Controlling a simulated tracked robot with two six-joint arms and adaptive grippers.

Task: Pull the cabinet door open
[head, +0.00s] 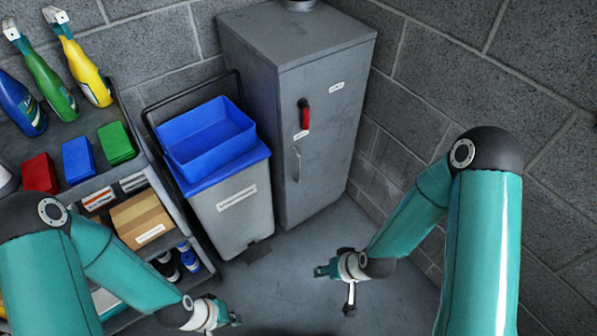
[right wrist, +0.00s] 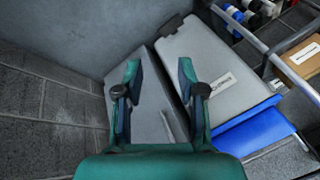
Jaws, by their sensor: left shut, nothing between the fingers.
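The grey metal cabinet (head: 325,130) stands in the corner, its door closed. A red lever (head: 305,115) points down on its front, with a pale vertical bar handle (head: 297,164) below. In the right wrist view the cabinet (right wrist: 148,93) appears upside down behind the fingers. My right gripper (head: 328,270) is in front of the cabinet, low and to its right, apart from the handle. Its fingers (right wrist: 159,65) are spread with nothing held between them. My left gripper (head: 232,318) is shut and empty, low in front of the grey bin, away from the cabinet.
A grey bin (head: 232,215) with a blue lid and a blue tub (head: 208,140) stands close left of the cabinet. A shelf cart with spray bottles, coloured boxes and a cardboard box (head: 140,215) is further left. Block walls (head: 455,75) close the right side. Floor (head: 310,235) before the cabinet is clear.

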